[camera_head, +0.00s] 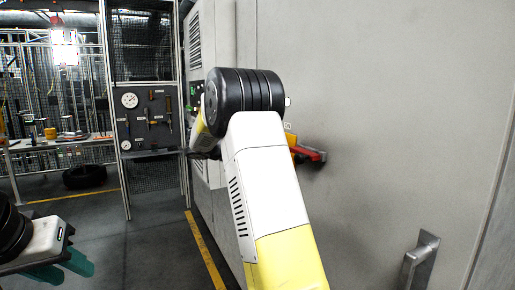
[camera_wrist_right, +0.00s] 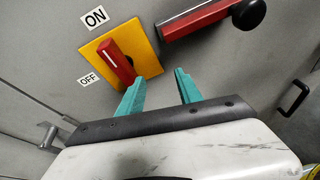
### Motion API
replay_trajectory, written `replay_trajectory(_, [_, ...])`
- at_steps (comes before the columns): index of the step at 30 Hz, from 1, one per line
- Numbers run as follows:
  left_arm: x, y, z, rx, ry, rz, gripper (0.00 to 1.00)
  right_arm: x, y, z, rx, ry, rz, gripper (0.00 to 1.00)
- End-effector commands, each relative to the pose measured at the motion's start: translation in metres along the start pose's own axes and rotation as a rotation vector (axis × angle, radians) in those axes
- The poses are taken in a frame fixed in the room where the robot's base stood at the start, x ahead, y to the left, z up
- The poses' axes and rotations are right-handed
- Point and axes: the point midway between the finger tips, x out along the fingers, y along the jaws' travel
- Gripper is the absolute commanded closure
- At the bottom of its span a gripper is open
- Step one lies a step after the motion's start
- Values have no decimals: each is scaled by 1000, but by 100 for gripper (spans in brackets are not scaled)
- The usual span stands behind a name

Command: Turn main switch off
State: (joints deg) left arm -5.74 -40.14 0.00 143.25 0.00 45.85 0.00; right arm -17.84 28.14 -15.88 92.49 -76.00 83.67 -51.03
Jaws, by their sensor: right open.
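The main switch is a red handle (camera_wrist_right: 116,62) on a yellow plate (camera_wrist_right: 150,58) in the right wrist view. It sits tilted in that picture, with a white mark on its upper end, between an ON label (camera_wrist_right: 95,17) and an OFF label (camera_wrist_right: 91,80). My right gripper (camera_wrist_right: 160,92) is open and empty, its left finger close to the handle's lower end; contact is not clear. In the head view my right arm hides that gripper and most of the switch. My left gripper (camera_head: 64,266) has two teal fingers apart, empty, at the lower left.
A red lever (camera_wrist_right: 196,20) with a black knob (camera_wrist_right: 249,13) juts out beside the switch; it also shows in the head view (camera_head: 312,154). The grey cabinet (camera_head: 375,110) has a door handle (camera_head: 420,258). A tool board (camera_head: 150,118) and workbench (camera_head: 75,143) stand behind, left.

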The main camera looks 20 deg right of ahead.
Motion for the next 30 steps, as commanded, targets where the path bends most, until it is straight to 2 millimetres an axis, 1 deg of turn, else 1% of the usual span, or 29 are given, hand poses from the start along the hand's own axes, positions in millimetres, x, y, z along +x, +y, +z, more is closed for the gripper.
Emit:
replay_trajectory(1, [0, 0, 0, 0, 0, 0, 64, -4, 17, -2, -54, -77, 19, 58])
replay_trajectory(3, [0, 0, 0, 0, 0, 0, 64, -10, 35, 1, -111, -167, 38, 58])
replay_trajectory(7, [0, 0, 0, 0, 0, 0, 64, -18, 53, 3, -172, -269, 56, 58])
replay_trajectory(11, [0, 0, 0, 0, 0, 0, 64, -14, 59, 7, -187, -298, 60, 58])
replay_trajectory(21, [0, 0, 0, 0, 0, 0, 64, 37, 62, 21, -186, -295, 58, 58])
replay_trajectory(24, [0, 0, 0, 0, 0, 0, 64, 47, 64, 24, -186, -295, 60, 58])
replay_trajectory(27, [0, 0, 0, 0, 0, 0, 64, 52, 64, 25, -186, -294, 60, 58])
replay_trajectory(30, [0, 0, 0, 0, 0, 0, 64, 54, 64, 26, -186, -294, 62, 58])
